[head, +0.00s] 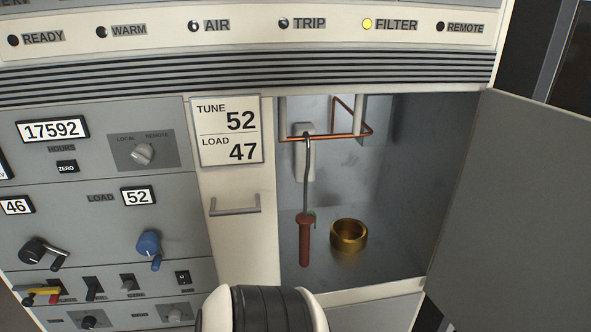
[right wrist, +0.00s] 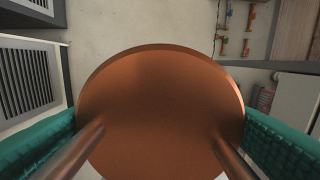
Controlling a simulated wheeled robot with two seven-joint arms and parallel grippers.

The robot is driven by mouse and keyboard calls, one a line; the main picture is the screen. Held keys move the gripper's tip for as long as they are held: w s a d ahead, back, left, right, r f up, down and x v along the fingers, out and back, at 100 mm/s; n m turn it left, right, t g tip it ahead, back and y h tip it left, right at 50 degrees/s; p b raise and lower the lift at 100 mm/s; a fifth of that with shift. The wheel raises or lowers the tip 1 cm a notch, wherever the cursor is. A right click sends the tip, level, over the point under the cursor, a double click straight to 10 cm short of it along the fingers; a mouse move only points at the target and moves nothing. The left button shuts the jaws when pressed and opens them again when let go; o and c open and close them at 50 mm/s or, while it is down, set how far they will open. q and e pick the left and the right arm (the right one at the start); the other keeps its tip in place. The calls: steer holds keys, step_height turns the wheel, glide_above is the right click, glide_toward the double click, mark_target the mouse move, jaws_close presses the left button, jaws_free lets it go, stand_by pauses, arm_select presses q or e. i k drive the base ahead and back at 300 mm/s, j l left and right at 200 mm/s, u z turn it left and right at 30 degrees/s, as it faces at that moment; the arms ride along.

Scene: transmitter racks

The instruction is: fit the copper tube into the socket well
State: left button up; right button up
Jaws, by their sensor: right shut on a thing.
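The copper tube (right wrist: 160,85) fills the middle of the right wrist view as a broad, round copper face. My right gripper (right wrist: 162,132) is shut on it, with a teal pad against each side. Two slim brownish rods cross in front of its lower part. The socket well appears as a brass ring (head: 348,236) on the floor of the open compartment in the head view. Its opening faces up and looks empty. The tube and the right gripper do not show in the head view, so their distance from the ring cannot be told. My left gripper is in neither view.
A red-handled hook (head: 305,240) hangs from a bent copper bar (head: 325,137), just left of the brass ring. An open grey door (head: 510,200) bounds the compartment on the right. The control panel (head: 90,215) with knobs and switches is on the left.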

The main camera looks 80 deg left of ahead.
mark_target(348, 235)
steer(key=u, duration=1.5)
